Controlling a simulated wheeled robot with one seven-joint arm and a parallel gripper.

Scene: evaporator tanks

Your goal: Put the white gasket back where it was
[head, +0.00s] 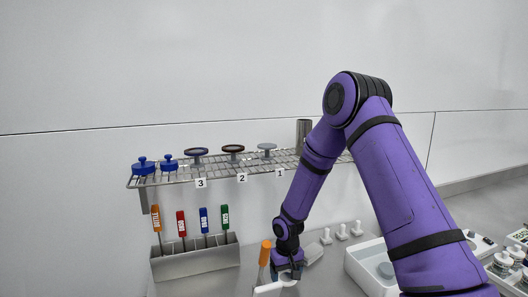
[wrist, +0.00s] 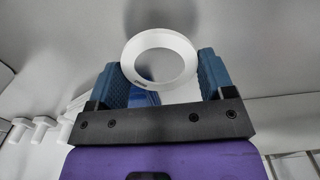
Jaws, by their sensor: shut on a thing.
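The white gasket (wrist: 187,64) is a flat ring held between the two blue fingers of my gripper (wrist: 162,68) in the wrist view. The gripper is shut on it, with one finger on each side and the ring's open middle facing the camera. In the head view my gripper (head: 288,270) is low over the bench, to the left of the white pegs (head: 341,232). I cannot clearly make out the gasket in the head view. The pegs also show at the left of the wrist view (wrist: 43,122).
A wire shelf (head: 170,178) with labels 3, 2 and 1 carries round-topped pieces and blue knobs. Below it is a metal holder (head: 195,262) with coloured-handled tools. An orange-handled tool (head: 265,253) stands beside my gripper. A white tub (head: 356,262) is to the right.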

